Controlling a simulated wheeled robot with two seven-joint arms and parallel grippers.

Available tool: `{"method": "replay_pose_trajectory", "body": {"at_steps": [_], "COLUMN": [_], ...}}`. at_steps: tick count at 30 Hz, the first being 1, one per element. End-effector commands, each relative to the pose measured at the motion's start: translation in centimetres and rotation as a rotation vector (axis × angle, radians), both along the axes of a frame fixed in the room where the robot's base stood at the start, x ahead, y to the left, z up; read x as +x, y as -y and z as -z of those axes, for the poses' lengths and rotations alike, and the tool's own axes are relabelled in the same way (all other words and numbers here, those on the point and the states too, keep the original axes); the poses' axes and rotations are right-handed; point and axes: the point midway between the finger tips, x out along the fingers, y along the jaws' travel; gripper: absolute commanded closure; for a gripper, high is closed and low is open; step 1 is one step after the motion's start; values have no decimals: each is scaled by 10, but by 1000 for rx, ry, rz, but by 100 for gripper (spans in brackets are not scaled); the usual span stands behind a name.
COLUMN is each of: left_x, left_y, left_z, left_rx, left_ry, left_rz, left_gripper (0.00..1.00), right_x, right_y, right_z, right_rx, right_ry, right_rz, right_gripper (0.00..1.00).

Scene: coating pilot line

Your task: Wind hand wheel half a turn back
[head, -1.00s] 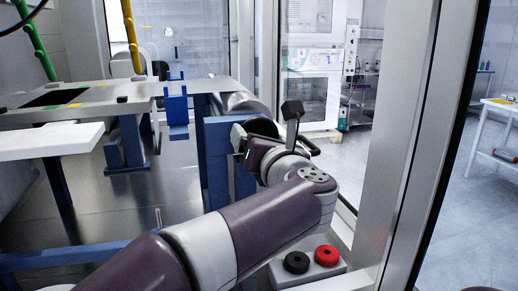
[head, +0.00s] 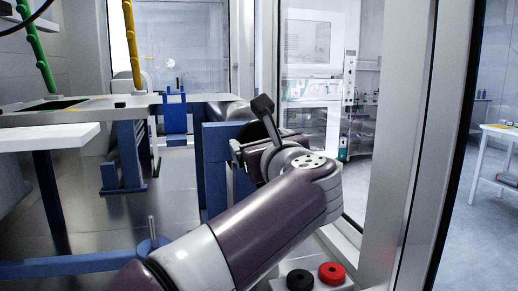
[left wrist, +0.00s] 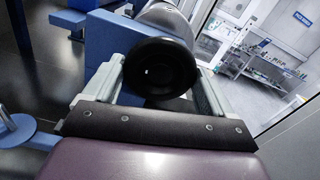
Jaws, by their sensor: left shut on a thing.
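My left gripper (head: 240,154) is at the blue frame in the middle of the head view. In the left wrist view my left gripper (left wrist: 160,88) has one finger on each side of a round black knob, which looks like the hand wheel's handle (left wrist: 160,68), and is shut on it. In the head view only a dark part of the hand wheel (head: 252,131) shows above the gripper. My wrist and forearm hide most of it, so its turn angle cannot be read. My right gripper is not in view.
A blue frame (head: 213,165) stands beside the gripper, with a metal roller (head: 238,112) behind it. A glazed door's grey post (head: 392,150) rises close on the right. A white table (head: 50,138) is at left.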

Motion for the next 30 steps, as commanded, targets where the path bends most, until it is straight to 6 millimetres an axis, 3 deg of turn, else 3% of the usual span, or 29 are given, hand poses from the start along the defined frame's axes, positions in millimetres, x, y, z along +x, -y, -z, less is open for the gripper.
{"method": "replay_pose_trajectory", "body": {"at_steps": [5,6,7,14,24,30], "left_x": [1,1,1,-2,-50,-58], "left_y": [1,1,1,2,17,19], "left_z": [2,2,2,2,2,0], "left_rx": [0,1,1,1,0,2], "left_ry": [-6,-6,-6,-2,0,-2], "left_rz": [0,0,0,1,3,0], "left_gripper": [54,2,0,0,0,0], "right_x": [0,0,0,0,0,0], "right_y": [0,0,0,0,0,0], "right_z": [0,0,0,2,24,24], "right_rx": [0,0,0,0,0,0], "right_ry": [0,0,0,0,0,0], "right_rz": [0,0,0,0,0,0], "right_gripper": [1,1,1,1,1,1]}}
